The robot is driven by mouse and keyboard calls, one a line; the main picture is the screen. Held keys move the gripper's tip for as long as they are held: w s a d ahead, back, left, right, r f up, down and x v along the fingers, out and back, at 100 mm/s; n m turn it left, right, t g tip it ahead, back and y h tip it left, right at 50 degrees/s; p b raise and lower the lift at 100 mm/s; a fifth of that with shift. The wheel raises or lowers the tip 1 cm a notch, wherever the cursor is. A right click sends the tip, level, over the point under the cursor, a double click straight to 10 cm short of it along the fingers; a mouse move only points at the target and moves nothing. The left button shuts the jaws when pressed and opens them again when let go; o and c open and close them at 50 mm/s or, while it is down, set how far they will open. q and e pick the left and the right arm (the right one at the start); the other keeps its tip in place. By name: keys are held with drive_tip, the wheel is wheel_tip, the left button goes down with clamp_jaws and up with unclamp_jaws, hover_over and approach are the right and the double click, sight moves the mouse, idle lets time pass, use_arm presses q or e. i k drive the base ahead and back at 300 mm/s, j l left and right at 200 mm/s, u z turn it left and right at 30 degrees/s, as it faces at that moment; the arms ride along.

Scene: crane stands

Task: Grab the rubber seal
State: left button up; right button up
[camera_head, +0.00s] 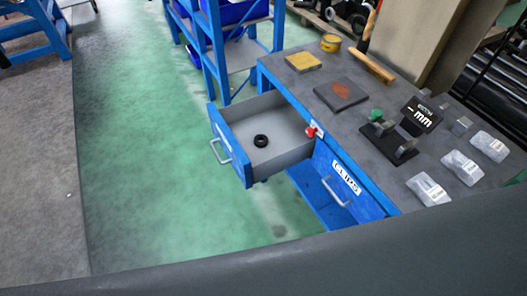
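A small black ring, which looks like the rubber seal (261,141), lies flat on the grey floor of an open drawer (290,155). The drawer has a blue front with a metal handle and is pulled out to the left from a blue workbench (400,180). The seal sits toward the front half of the drawer, apart from the walls. Neither of my grippers is in view.
On the bench top lie a yellow pad, a dark plate with an orange mark (341,93), a gauge with a display (421,114) and several clear bags (428,188). Green floor on the left is free. A dark surface crosses the bottom.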

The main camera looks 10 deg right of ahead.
sight(259, 145)
drive_tip(key=k, duration=0.4)
drive_tip(key=z, duration=2.8)
drive_tip(key=k+j, duration=0.1)
drive_tip(key=j, duration=0.35)
drive_tip(key=k+j, duration=0.15)
drive_tip(key=j, duration=0.3)
drive_tip(key=k+j, duration=0.1)
drive_tip(key=j, duration=0.3)
drive_tip(key=k+j, duration=0.15)
drive_tip(key=j, duration=0.3)
drive_tip(key=k+j, duration=0.1)
drive_tip(key=j, duration=0.35)
drive_tip(key=z, duration=0.05)
